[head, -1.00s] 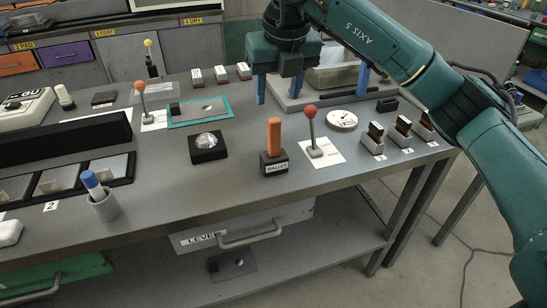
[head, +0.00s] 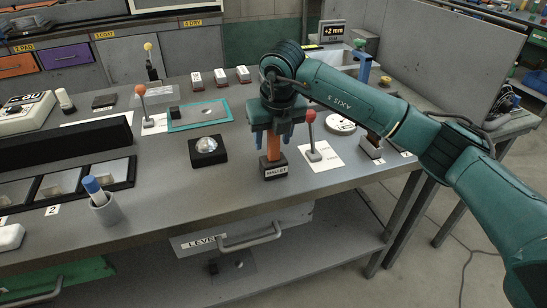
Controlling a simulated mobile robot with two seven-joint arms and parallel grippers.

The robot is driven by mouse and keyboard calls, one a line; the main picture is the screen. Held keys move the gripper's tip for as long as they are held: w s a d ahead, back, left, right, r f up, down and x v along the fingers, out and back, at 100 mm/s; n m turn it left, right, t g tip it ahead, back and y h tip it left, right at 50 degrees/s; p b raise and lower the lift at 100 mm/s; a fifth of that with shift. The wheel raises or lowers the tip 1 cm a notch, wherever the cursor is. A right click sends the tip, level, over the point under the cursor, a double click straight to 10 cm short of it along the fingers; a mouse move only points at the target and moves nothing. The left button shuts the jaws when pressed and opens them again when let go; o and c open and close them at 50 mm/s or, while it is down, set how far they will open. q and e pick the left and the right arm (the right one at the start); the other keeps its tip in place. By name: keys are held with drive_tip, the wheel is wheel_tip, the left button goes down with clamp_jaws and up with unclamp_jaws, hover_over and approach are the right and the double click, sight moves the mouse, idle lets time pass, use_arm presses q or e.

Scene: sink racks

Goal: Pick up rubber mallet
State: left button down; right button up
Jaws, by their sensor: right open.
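My right gripper (head: 271,142) points down over the handle. The top of the handle is hidden by the gripper. I cannot tell whether the fingers touch it. My left gripper is not in view.
A red-knobbed lever (head: 311,130) stands close on the right of the mallet. A black block with a clear dome (head: 207,150) sits to its left. A grey cup with a blue-capped marker (head: 103,208) stands at the front left. The table (head: 200,200) is bare in front.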

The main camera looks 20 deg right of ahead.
drive_tip(key=shift+r, duration=0.1)
clamp_jaws()
idle(0.4)
wheel_tip(320, 180, up, 10)
drive_tip(key=shift+b, duration=0.3)
idle(0.4)
